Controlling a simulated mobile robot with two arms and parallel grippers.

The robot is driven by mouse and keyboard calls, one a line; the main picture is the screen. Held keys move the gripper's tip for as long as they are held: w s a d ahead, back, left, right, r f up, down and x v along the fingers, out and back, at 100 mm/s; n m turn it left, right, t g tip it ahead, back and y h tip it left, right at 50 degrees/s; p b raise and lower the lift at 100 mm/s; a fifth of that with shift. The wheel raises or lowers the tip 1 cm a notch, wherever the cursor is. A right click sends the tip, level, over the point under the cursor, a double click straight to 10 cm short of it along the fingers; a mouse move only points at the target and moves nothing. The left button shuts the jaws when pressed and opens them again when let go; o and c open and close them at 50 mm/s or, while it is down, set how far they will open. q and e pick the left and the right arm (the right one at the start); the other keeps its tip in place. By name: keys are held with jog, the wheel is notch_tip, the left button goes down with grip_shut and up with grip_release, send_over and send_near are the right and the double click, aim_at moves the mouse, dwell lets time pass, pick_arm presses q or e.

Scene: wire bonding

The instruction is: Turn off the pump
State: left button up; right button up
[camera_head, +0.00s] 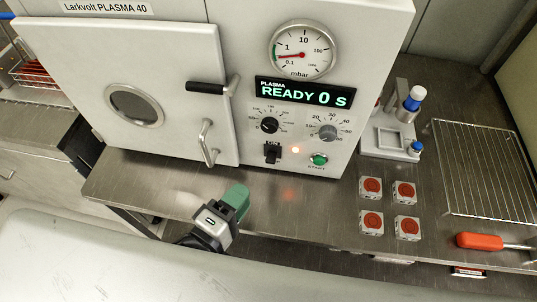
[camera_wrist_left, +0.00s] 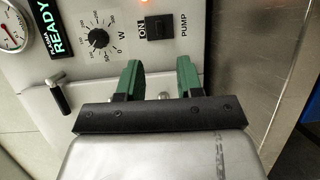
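The pump switch (camera_head: 272,153) is a small black rocker low on the front panel of the plasma cleaner (camera_head: 340,100). In the left wrist view the pump switch (camera_wrist_left: 160,27) has "ON" printed beside it and "PUMP" lettered next to it. My left gripper (camera_head: 237,198) is below and left of the switch in the head view, apart from it. In the wrist view the two green fingers of the left gripper (camera_wrist_left: 159,72) stand apart with nothing held between them, below the switch. My right gripper is in neither view.
The display (camera_head: 303,94) reads "READY 0 s". The chamber door (camera_head: 130,60) looks shut. Several red-topped blocks (camera_head: 371,187), a wire rack (camera_head: 485,170) and a red-handled tool (camera_head: 480,241) are at right.

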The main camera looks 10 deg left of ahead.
aim_at(268, 163)
pick_arm(q)
jog(key=p+x, duration=0.1)
jog(key=x, duration=0.8)
jog(key=shift+w+d, duration=0.25)
jog(key=shift+w, duration=0.1)
jog(key=shift+c, duration=0.4)
